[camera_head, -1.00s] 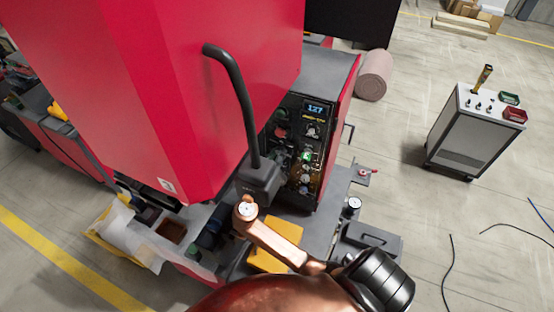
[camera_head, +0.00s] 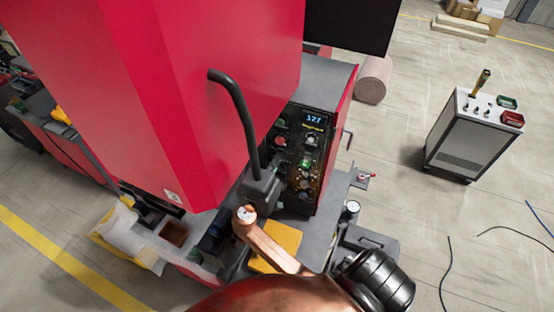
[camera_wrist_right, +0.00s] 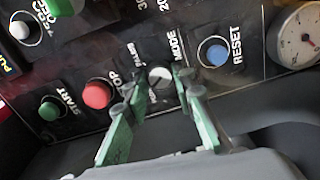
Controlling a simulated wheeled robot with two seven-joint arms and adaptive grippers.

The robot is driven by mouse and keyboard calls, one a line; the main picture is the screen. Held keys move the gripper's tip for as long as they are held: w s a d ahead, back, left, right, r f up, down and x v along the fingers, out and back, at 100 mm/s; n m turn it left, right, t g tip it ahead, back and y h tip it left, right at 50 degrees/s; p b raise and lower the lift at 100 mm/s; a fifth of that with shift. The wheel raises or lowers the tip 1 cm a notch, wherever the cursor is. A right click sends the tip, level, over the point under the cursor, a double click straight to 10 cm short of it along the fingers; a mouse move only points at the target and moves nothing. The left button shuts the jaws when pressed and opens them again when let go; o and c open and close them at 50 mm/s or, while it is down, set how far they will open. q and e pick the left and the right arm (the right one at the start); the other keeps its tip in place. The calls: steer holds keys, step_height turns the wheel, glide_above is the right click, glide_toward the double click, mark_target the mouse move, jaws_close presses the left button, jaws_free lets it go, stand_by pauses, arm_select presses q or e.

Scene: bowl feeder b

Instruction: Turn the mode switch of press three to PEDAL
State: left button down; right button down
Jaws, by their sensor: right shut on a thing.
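The mode switch (camera_wrist_right: 160,78), a small pale round knob beside the word MODE, sits between the stop and reset buttons on a dark control panel (camera_wrist_right: 125,58). My right gripper (camera_wrist_right: 155,88) has its green fingers on either side of the knob and is shut on it. The knob's pointer direction is too small to read. In the head view the panel (camera_head: 310,135), with a display reading 127, is on the red machine (camera_head: 200,90), and my right gripper (camera_head: 277,165) reaches its lower left side. The switch cannot be picked out there. My left gripper is out of view.
A red stop button (camera_wrist_right: 97,94), a green start button (camera_wrist_right: 49,110) and a blue reset button (camera_wrist_right: 212,52) flank the switch. A gauge (camera_wrist_right: 298,38) is at the right. A grey cart (camera_head: 470,135) stands apart on open floor.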

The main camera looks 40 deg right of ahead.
steer(key=shift+r+n+p, duration=0.1)
steer(key=shift+n+p, duration=0.5)
steer(key=shift+n, duration=0.6)
steer(key=c, duration=1.6)
jaws_free()
steer(key=shift+w, duration=0.1)
steer(key=v, duration=1.2)
